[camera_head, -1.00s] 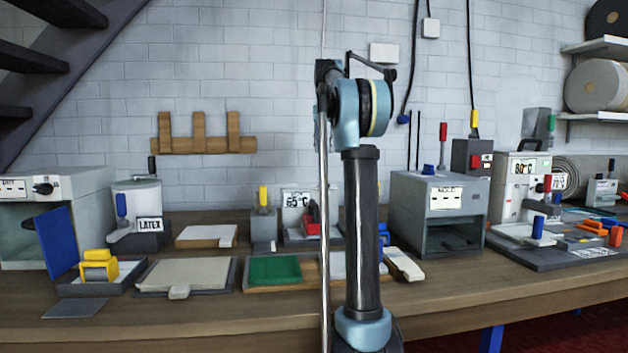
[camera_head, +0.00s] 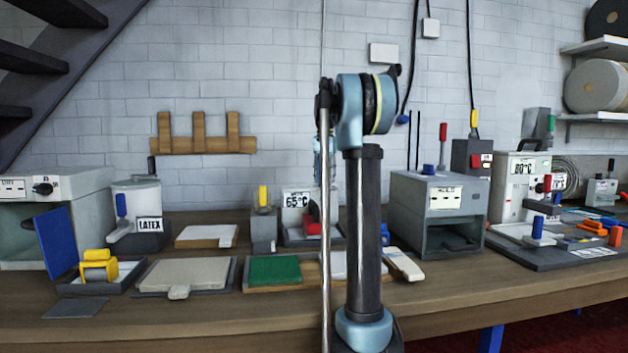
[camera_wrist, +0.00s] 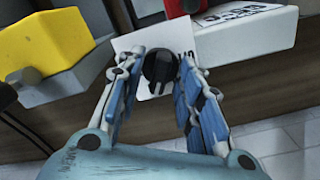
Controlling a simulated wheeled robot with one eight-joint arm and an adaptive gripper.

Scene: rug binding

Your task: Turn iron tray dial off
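The iron tray unit (camera_head: 297,200) stands on the bench, with a 65°C label and a red part on it. A round black dial (camera_wrist: 161,68) on a white plate (camera_wrist: 128,42) shows in the wrist view. My gripper (camera_wrist: 159,70) has its blue-padded fingers spread, one on each side of the dial. The fingers look open around it; I cannot tell whether either one touches it. In the head view my arm stands in front of the bench, and the fingers and the dial are hidden there.
A yellow block on a grey base (camera_wrist: 45,45) lies close left of my fingers in the wrist view; a red part (camera_wrist: 180,7) and label are above. A green pad (camera_head: 275,270), a latex pot (camera_head: 137,205) and a grey oven box (camera_head: 440,210) stand along the bench.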

